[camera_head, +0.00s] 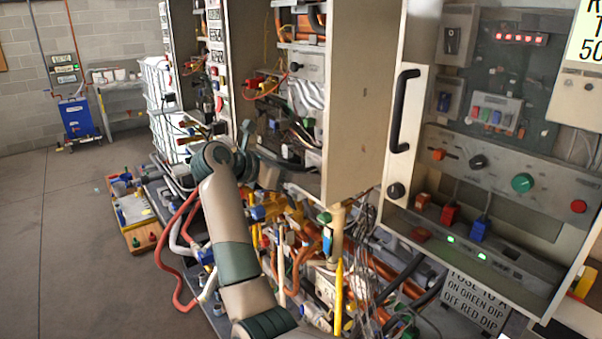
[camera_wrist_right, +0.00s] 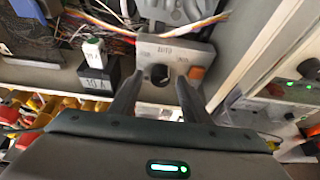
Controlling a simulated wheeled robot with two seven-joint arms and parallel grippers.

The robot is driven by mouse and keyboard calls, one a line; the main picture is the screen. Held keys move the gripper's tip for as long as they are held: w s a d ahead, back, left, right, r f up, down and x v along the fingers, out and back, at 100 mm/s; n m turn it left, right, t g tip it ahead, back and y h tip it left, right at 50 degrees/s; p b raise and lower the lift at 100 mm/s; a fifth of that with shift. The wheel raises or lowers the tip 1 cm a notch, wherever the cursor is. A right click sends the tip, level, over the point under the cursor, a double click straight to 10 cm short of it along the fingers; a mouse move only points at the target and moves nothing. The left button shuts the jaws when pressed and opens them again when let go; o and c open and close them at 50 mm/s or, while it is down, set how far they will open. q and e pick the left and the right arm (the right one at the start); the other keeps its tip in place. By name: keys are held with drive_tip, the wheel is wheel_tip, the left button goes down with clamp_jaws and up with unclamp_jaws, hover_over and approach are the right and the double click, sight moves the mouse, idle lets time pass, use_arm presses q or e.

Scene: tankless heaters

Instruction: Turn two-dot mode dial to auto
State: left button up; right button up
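In the right wrist view, a black round dial (camera_wrist_right: 158,74) sits on a grey box (camera_wrist_right: 150,50) with the word AUTO printed above it. An orange button (camera_wrist_right: 196,73) is to its right. I cannot make out any dots or which way the dial points. My right gripper (camera_wrist_right: 154,84) is open, with one finger on each side in front of the dial; I cannot tell whether they touch it. In the head view, my right arm reaches into the open middle cabinet (camera_head: 357,100); the dial is not clear there. My left gripper is not in view.
In the wrist view, a black block marked 10 A (camera_wrist_right: 96,80) stands left of the fingers, and loose wires (camera_wrist_right: 100,30) run above. In the head view, a cabinet with a black handle (camera_head: 402,110) stands at right. Open floor (camera_head: 75,230) is at left.

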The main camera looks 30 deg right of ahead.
drive_tip(key=c, duration=0.9)
drive_tip(key=shift+c, duration=0.2)
drive_tip(key=shift+w+f+n+g+b, duration=0.15)
drive_tip(key=shift+n+g+b, duration=0.35)
drive_tip(key=shift+n+b, duration=0.3)
drive_tip(key=shift+n+g+b, duration=0.5)
drive_tip(key=shift+n+b, duration=0.2)
drive_tip(key=shift+b, duration=0.15)
drive_tip(key=shift+w+n+g+h+b, duration=0.15)
drive_tip(key=shift+n+g+h+b, duration=0.25)
drive_tip(key=shift+n+g+b, duration=0.9)
drive_tip(key=shift+n+t, duration=0.3)
drive_tip(key=shift+n, duration=0.1)
drive_tip(key=shift+p, duration=0.3)
drive_tip(key=o, duration=1)
